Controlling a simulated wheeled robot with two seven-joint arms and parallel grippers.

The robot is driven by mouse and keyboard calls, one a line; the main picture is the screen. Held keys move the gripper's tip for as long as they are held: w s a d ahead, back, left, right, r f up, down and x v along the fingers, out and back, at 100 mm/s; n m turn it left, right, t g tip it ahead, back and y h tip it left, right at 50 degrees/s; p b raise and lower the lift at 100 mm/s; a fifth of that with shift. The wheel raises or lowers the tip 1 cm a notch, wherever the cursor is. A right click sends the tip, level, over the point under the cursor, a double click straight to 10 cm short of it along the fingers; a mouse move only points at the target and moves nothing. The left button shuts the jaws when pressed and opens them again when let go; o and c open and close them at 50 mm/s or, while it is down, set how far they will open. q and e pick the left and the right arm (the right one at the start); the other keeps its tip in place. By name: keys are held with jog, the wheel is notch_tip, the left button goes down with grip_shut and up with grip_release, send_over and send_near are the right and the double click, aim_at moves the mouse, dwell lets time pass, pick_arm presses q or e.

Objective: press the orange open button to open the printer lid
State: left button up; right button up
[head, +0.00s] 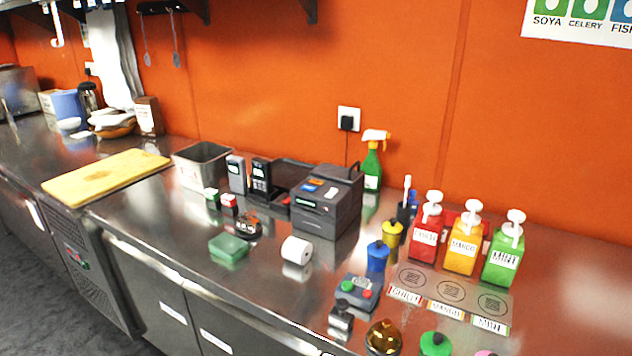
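The black printer (318,222) stands on the steel counter toward the back, near the orange wall. Its lid looks closed, though the top is small in this view. A small orange patch (311,185) and blue patches show on its top; I cannot tell for sure which is the open button. A cable runs from behind the printer up to a wall socket. Neither of my grippers is in the head view.
A white paper roll (297,250) and a green box (229,247) lie in front of the printer. A card terminal (262,178) stands to its left, and a green spray bottle (372,168) behind right. Sauce pump bottles (462,243) stand further right. Bare counter lies at far right.

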jog(key=shift+d, duration=0.1)
grip_shut()
jog(key=shift+s+f, duration=0.1)
jog(key=shift+s, duration=0.1)
dwell(0.4)
jog(key=shift+w, duration=0.1)
dwell(0.7)
